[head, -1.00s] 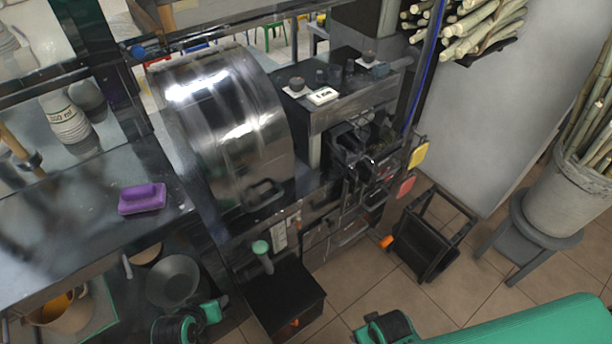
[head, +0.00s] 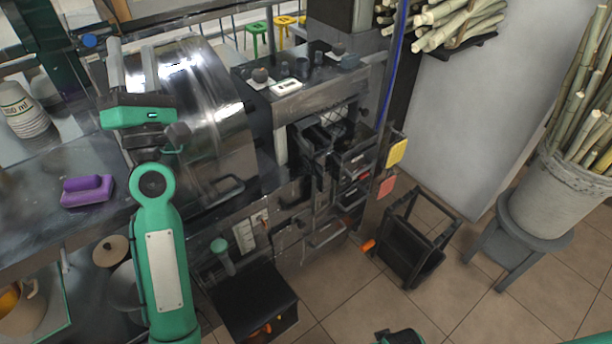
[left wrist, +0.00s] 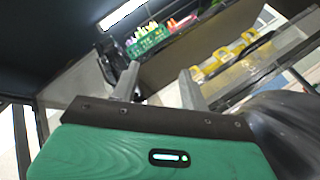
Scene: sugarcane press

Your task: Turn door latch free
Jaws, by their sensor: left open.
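My left gripper (head: 132,55) is raised in front of the left part of the shiny metal drum cover (head: 210,110) of the press. Its two grey fingers point up and stand apart, with nothing between them. The fingers also show apart in the left wrist view (left wrist: 158,84). The cover has a dark handle (head: 222,188) low on its front, to the right of and below my left gripper. I cannot pick out the door latch for sure; my left arm and gripper hide part of the cover. My right gripper is not in view.
A purple sponge (head: 87,191) lies on the counter at the left. A black bin (head: 247,300) and a black frame stand (head: 410,248) stand on the tiled floor. A grey stool (head: 520,235) holds a bucket of cane (head: 565,190) at the right.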

